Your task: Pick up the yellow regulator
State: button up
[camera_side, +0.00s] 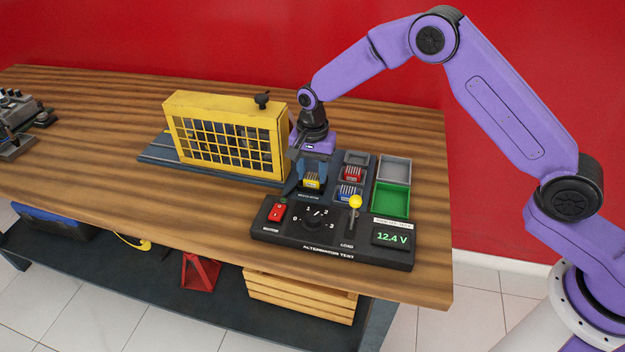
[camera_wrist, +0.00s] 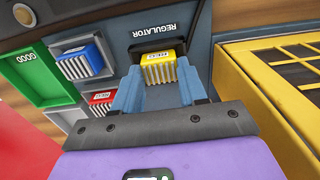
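The yellow regulator (camera_wrist: 160,69) is a small finned block with a pale label. It sits by the REGULATOR lettering on the dark alternator tester, and also shows in the side view (camera_side: 312,181). My gripper (camera_wrist: 159,78) points down over it, with one blue finger on each side. In the side view my gripper (camera_side: 311,176) is low at the panel, around the regulator. The fingers look open, with a small gap at the right finger; whether the left finger touches is unclear. The regulator's lower part is hidden.
Red (camera_side: 352,174) and blue (camera_side: 349,190) regulators sit in bays to the right. A green GOOD tray (camera_side: 391,198) and grey tray (camera_side: 395,170) lie beyond. A yellow caged guard (camera_side: 228,135) stands close left of my gripper. A yellow-knobbed lever (camera_side: 355,202) rises from the tester (camera_side: 333,252).

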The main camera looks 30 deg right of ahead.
aim_at(313, 176)
jog(key=shift+r, duration=0.15)
jog(key=shift+r, duration=0.2)
notch_tip(313, 176, up, 3)
jog(key=shift+s, duration=0.1)
jog(key=s+d+r, duration=0.5)
jog(key=s+r, duration=0.7)
jog(key=shift+s+r, duration=0.15)
jog(key=shift+s, duration=0.25)
dwell(0.4)
